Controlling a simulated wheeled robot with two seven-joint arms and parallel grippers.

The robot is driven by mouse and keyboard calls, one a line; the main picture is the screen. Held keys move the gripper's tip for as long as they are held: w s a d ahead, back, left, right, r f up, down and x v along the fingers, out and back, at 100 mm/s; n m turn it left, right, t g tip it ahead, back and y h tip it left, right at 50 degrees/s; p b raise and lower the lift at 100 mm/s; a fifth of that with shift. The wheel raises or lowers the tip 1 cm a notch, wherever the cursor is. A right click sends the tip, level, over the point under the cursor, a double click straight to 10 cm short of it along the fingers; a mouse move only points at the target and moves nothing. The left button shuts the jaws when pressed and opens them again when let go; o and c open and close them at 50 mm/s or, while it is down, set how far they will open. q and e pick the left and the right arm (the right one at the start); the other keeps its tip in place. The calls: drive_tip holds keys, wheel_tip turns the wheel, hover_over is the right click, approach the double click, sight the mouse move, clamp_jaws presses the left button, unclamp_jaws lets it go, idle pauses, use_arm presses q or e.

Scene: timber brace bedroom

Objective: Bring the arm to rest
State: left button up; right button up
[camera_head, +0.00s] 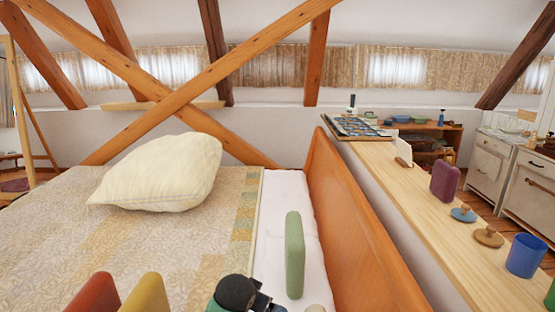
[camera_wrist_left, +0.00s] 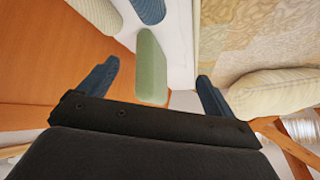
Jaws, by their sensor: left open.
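My left gripper (camera_head: 266,302) shows at the bottom of the head view, dark with bluish fingers, over the white strip of the bed. In the left wrist view its two fingers (camera_wrist_left: 157,70) are spread wide with nothing held between them. A green rounded block (camera_head: 294,254) stands upright on the white strip, close to the gripper; in the left wrist view the green block (camera_wrist_left: 152,68) appears beyond the finger gap. I cannot tell the exact distance between them. My right gripper is in neither view.
The orange board (camera_head: 350,225) rises right of the strip. Beyond it, a wooden ledge (camera_head: 385,180) carries a purple block (camera_head: 445,182), a blue cup (camera_head: 525,256) and other items. A cream pillow (camera_head: 160,172) lies on the bed. Red (camera_head: 93,294) and yellow (camera_head: 147,294) pieces stand front left. Timber braces cross behind.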

use_arm(q)
drive_tip(key=s+a+f+n+g, duration=0.1)
drive_tip(key=s+a+f+g, duration=0.1)
drive_tip(key=s+f, duration=0.7)
drive_tip(key=s+a+f+n+g, duration=0.1)
drive_tip(key=s+a+f, duration=0.3)
drive_tip(key=s+f, duration=0.5)
drive_tip(key=s+a+f+n+g+y, duration=0.1)
drive_tip(key=s+f, duration=0.7)
drive_tip(key=s, duration=1.2)
drive_tip(key=a+n+g, duration=0.1)
drive_tip(key=a+g, duration=0.1)
drive_tip(key=shift+s+a+f+g, duration=0.15)
drive_tip(key=shift+a+f+g, duration=0.15)
drive_tip(key=shift+a+f, duration=0.1)
drive_tip(key=shift+d, duration=0.1)
